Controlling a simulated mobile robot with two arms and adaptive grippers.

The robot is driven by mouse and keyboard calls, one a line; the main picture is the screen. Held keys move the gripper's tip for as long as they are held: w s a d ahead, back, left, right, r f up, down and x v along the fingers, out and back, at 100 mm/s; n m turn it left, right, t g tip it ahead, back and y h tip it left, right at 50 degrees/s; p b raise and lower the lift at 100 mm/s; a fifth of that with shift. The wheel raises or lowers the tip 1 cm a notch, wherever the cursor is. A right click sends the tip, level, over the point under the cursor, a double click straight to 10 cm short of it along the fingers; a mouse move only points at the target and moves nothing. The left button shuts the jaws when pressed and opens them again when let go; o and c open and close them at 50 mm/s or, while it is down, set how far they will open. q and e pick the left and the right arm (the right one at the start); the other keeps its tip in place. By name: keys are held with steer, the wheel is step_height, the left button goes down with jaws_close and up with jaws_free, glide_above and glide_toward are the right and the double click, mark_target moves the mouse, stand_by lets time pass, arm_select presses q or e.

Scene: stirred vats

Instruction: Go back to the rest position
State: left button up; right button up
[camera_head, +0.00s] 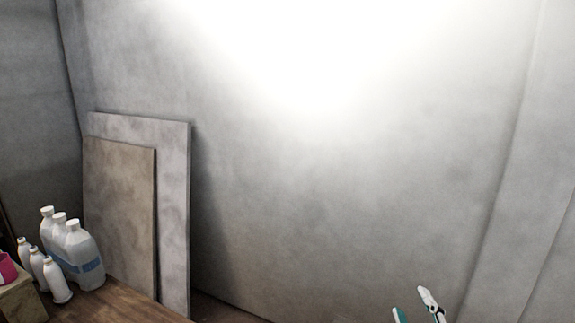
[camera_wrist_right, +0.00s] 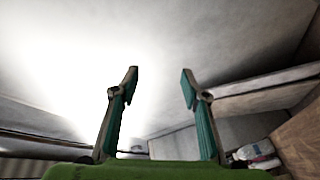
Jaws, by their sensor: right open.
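My right gripper (camera_head: 416,306) shows at the bottom edge of the head view, right of the middle, with only its fingertips in the picture. In the right wrist view the two teal-padded fingers (camera_wrist_right: 158,95) stand wide apart with nothing between them, so it is open and empty. Behind the fingers are a pale wall and a bright glare. My left gripper is in neither view.
A wooden surface (camera_head: 118,303) at lower left holds several white bottles (camera_head: 84,254). A brown panel (camera_head: 120,210) and a paler panel (camera_head: 174,220) lean against the grey wall (camera_head: 330,200). A pink item (camera_head: 7,267) shows at the left edge. Around my right fingertips is clear.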

steer(key=s+d+f+m+g+h, duration=0.15)
steer(key=s+f+m+g, duration=0.4)
steer(key=f, duration=0.55)
steer(key=s+a+f+m+g+y, duration=0.1)
steer(key=s+a+f+g, duration=0.2)
steer(key=s, duration=0.4)
steer(key=s+a+f+m+g+y, duration=0.1)
steer(key=s+f+g, duration=0.2)
steer(key=s+f, duration=0.35)
steer(key=s+a+f+m+g+y, duration=0.1)
steer(key=s+a+f+g, duration=0.2)
steer(key=s, duration=0.5)
step_height(320, 180, down, 31)
steer(key=g+b, duration=0.1)
steer(key=b, duration=0.4)
steer(key=s+d+f+b, duration=0.2)
steer(key=s+f, duration=0.6)
steer(key=f, duration=0.3)
steer(key=s+d+f+g+b, duration=0.1)
steer(key=s+f+b, duration=0.2)
steer(key=s+f, duration=0.6)
steer(key=shift+d+f, duration=0.35)
steer(key=shift+f, duration=0.55)
steer(key=shift+g+h, duration=0.25)
